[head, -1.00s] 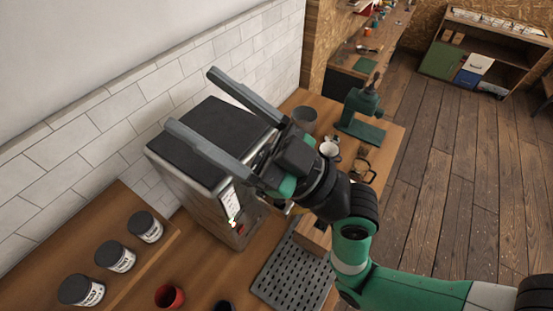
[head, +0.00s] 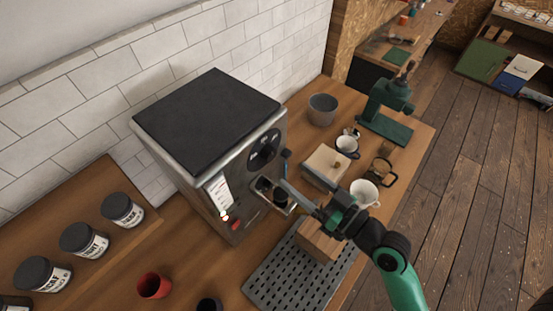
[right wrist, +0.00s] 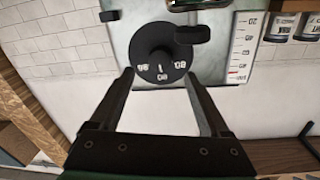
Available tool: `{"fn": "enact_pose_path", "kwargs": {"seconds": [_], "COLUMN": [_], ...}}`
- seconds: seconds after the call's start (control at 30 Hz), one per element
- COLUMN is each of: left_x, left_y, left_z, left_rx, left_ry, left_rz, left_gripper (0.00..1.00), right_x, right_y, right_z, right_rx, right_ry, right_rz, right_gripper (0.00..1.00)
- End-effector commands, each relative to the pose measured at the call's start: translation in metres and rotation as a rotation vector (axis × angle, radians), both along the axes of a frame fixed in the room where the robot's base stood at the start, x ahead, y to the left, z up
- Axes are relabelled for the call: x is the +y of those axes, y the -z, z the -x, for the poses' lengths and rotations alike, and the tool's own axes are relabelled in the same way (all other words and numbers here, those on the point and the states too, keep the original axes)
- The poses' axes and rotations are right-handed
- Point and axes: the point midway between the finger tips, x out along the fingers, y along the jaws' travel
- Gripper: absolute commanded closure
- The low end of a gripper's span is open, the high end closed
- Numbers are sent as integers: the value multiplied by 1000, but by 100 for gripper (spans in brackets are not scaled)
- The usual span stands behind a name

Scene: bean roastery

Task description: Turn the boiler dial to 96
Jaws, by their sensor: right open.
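The boiler (head: 206,125) is a steel box with a black top, standing against the tiled wall in the head view. Its round black dial (head: 264,150) is on the front face, at the upper right. In the right wrist view the dial (right wrist: 158,50) shows white numbers along its lower edge, too small to read surely. My right gripper (head: 288,192) is in front of the boiler, below the dial in the head view. In the right wrist view my right gripper (right wrist: 160,76) is open and empty, its fingertips on either side of the dial's lower part, apparently apart from it. My left gripper is out of view.
A white scale strip (head: 217,194) with a red mark is on the boiler's front. A wooden box (head: 318,240) stands on the perforated tray (head: 270,277) under my right arm. A white cup (head: 364,193) and a lidded box (head: 326,166) stand close by. Jars (head: 122,210) line the left.

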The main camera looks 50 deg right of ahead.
Motion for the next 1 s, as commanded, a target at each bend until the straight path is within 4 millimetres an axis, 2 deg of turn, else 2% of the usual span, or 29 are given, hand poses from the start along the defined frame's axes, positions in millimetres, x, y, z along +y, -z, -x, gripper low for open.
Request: {"fn": "enact_pose_path", "kwargs": {"seconds": [0.03,0.07,0.2,0.3,0.43,0.67,0.77,1.0], "left_x": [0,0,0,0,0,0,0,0], "left_y": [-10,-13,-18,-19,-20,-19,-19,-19], "left_z": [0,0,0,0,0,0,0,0], "left_rx": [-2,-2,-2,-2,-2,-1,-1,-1], "left_ry": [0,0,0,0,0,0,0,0], "left_rz": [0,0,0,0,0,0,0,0], "left_gripper": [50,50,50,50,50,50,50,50], "right_x": [1,1,0,-2,-2,-2,-2,-2], "right_y": [-7,-7,-5,-3,-3,-2,-2,-2], "right_z": [-13,-20,-49,-64,-73,-74,-74,-73], "right_rx": [-2,-2,-2,0,-1,0,0,0], "right_ry": [-5,-6,-3,-2,-1,0,0,0], "right_rz": [0,1,0,1,-1,-1,-1,0], "right_gripper": [20,20,20,20,20,20,34,77]}}
